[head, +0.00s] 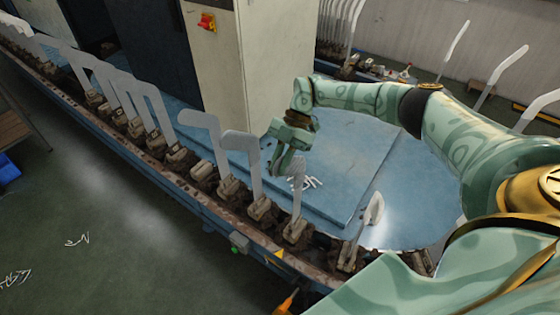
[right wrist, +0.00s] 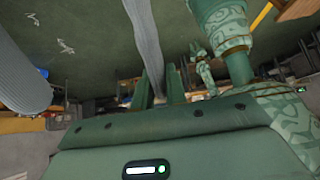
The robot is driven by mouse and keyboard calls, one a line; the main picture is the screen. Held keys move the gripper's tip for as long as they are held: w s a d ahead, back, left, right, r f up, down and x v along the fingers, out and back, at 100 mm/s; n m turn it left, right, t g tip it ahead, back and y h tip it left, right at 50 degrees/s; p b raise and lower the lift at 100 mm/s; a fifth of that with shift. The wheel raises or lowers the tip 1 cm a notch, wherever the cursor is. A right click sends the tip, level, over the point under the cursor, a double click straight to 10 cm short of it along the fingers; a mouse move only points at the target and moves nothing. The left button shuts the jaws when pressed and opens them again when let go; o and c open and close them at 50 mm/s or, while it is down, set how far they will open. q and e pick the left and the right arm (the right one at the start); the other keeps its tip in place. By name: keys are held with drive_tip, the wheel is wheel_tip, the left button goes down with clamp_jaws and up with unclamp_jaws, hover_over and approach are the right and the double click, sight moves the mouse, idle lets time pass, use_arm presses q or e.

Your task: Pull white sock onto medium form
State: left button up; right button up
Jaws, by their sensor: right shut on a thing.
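My right gripper (head: 281,165) is above the row of forms, fingers pointing down. It is shut on a pale grey, ribbed-looking strip (right wrist: 147,40), which runs up from between the fingers in the right wrist view. I cannot tell whether this is sock cloth or a form. I cannot tell which form is the medium one.
Several more upright forms (head: 200,120) continue along the curved rail to the upper left. A beige cabinet (head: 215,75) with a red switch stands behind. The blue tabletop (head: 345,170) is mostly bare. Another grey ribbed shape (right wrist: 22,75) stands at left in the right wrist view.

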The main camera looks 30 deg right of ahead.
drive_tip(key=shift+f, duration=0.45)
drive_tip(key=o, duration=0.8)
drive_tip(key=shift+o, duration=0.2)
drive_tip(key=shift+d+r, duration=0.1)
drive_tip(key=shift+r, duration=0.05)
drive_tip(key=b+v, duration=0.3)
drive_tip(key=v, duration=1.3)
drive_tip(key=shift+b, duration=0.3)
